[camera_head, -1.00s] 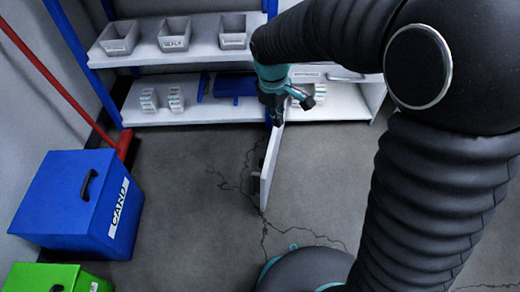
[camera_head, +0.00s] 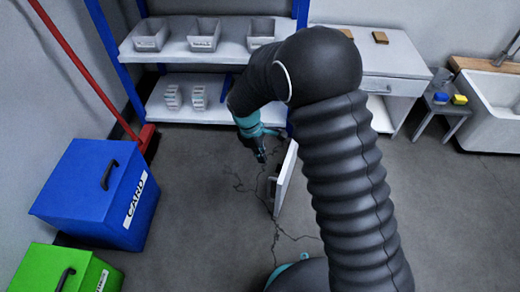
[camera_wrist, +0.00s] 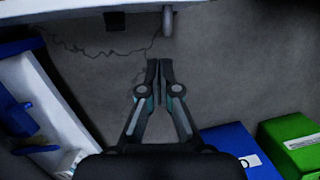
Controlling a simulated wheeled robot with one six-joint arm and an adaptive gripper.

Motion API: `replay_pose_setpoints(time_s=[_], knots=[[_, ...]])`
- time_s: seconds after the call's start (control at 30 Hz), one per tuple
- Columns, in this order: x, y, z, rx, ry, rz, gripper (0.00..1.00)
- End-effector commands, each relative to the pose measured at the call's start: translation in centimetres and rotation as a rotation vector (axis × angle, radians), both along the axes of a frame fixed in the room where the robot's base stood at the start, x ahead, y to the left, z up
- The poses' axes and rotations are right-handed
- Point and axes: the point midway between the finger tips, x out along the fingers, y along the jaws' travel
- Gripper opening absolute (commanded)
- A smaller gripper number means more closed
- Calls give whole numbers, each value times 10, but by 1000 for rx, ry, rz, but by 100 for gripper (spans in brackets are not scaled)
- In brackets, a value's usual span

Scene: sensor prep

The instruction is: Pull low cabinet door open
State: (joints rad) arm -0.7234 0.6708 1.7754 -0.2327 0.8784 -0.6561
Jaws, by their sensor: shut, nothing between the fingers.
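The low cabinet (camera_head: 392,86) is white and stands at the back, partly hidden behind my arm. Its white door (camera_head: 286,178) stands swung out toward me, seen nearly edge-on, with a dark handle (camera_head: 271,188) on its left face. My gripper (camera_head: 260,155) is shut and empty, just left of the door's far part and apart from it. In the wrist view, my gripper's fingertips (camera_wrist: 160,65) are together over bare floor. There the door (camera_wrist: 75,13) crosses the top edge, with a grey bar-like part (camera_wrist: 168,22) below it. The door's hinge side is unclear.
A blue box (camera_head: 98,190) and a green box (camera_head: 75,272) stand at left, beside a red broom (camera_head: 95,85). Blue-framed shelving (camera_head: 215,60) holds grey bins. A stool (camera_head: 445,105) and sink (camera_head: 490,105) are at right. Floor left of the door is clear.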

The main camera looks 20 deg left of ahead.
Motion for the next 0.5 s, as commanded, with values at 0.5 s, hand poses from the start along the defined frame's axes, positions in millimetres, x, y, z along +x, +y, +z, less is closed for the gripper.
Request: replay_pose_setpoints(time_s=[0.5], knots=[[-1,-45,-40,0,0,-1,0]])
